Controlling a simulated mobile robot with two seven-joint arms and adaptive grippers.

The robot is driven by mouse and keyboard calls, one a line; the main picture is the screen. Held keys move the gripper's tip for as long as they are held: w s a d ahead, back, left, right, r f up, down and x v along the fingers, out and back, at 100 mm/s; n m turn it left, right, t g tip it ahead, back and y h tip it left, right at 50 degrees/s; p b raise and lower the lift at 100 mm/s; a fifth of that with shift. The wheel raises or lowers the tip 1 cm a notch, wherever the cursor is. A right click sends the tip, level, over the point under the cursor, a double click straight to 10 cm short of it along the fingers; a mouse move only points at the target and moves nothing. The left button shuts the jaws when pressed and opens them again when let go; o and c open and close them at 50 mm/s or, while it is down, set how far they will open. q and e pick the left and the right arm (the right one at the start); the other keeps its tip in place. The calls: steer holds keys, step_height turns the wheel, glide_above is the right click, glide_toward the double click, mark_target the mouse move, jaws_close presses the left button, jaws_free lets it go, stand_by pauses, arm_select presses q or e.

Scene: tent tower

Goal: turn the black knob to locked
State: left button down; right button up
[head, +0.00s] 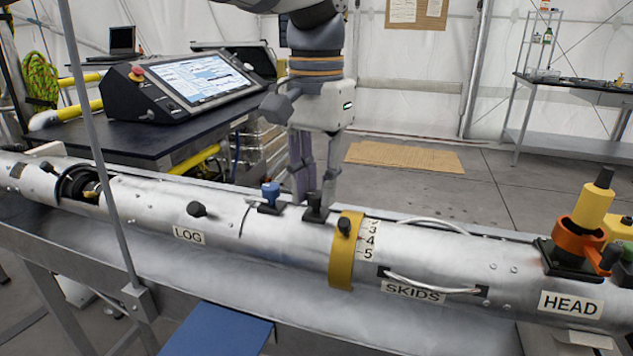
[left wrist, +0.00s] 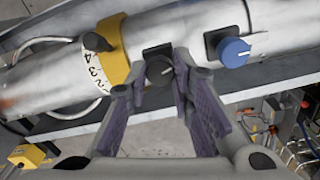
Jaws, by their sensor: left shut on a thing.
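The black knob (head: 316,204) sits on a dark square base on top of the long silver tube (head: 270,232), between the blue knob (head: 270,194) and the yellow ring (head: 346,252). My left gripper (head: 303,190) comes down onto it from above. In the left wrist view the black knob (left wrist: 158,71) lies between the two fingertips (left wrist: 160,74), which are shut on its sides. The blue knob (left wrist: 233,52) shows to its right. A small white mark shows near the black knob's edge; I cannot read its setting. My right gripper is out of view.
The yellow ring carries a small black knob (head: 345,227) beside a printed number scale. Another black knob (head: 197,209) stands near the LOG label. An orange and yellow fitting (head: 584,220) rises at the right. A control console (head: 188,85) stands behind.

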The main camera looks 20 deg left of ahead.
mark_target(316, 194)
arm_select(q)
steer(key=shift+m, duration=1.9)
steer(key=c, duration=1.4)
jaws_free()
step_height(316, 194, up, 12)
